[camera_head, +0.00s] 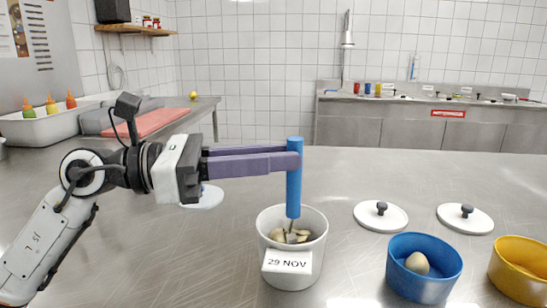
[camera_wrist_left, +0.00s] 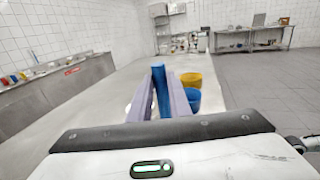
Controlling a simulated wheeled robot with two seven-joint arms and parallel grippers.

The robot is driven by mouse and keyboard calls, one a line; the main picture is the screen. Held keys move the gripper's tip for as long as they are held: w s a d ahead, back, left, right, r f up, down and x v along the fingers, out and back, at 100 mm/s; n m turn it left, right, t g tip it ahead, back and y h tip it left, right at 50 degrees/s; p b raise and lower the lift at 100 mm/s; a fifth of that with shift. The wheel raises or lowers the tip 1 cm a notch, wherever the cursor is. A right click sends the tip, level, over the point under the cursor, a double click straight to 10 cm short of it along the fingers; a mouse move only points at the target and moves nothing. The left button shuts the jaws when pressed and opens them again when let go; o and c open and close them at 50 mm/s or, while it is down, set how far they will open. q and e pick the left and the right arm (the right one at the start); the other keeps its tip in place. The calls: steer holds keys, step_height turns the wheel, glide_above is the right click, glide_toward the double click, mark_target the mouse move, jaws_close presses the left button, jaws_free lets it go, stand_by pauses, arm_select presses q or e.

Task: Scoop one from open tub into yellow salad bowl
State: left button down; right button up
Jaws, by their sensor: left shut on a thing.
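My left gripper (camera_head: 290,161) is shut on the blue handle of a scoop (camera_head: 294,180), held upright; the handle also shows between the fingers in the left wrist view (camera_wrist_left: 159,92). The scoop's lower end is inside the open white tub (camera_head: 265,232), among several pale round pieces (camera_head: 280,236). The tub has a "29 NOV" label. The yellow salad bowl (camera_head: 522,277) stands at the right edge and is partly cut off; it also shows in the left wrist view (camera_wrist_left: 192,79). My right gripper is in neither view.
A blue bowl (camera_head: 434,286) with one pale round piece (camera_head: 417,263) stands between the tub and the yellow bowl. Two white lids with black knobs (camera_head: 381,216) (camera_head: 465,218) lie behind the bowls.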

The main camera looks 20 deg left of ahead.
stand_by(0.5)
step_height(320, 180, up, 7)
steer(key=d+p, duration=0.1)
steer(key=p, duration=0.9)
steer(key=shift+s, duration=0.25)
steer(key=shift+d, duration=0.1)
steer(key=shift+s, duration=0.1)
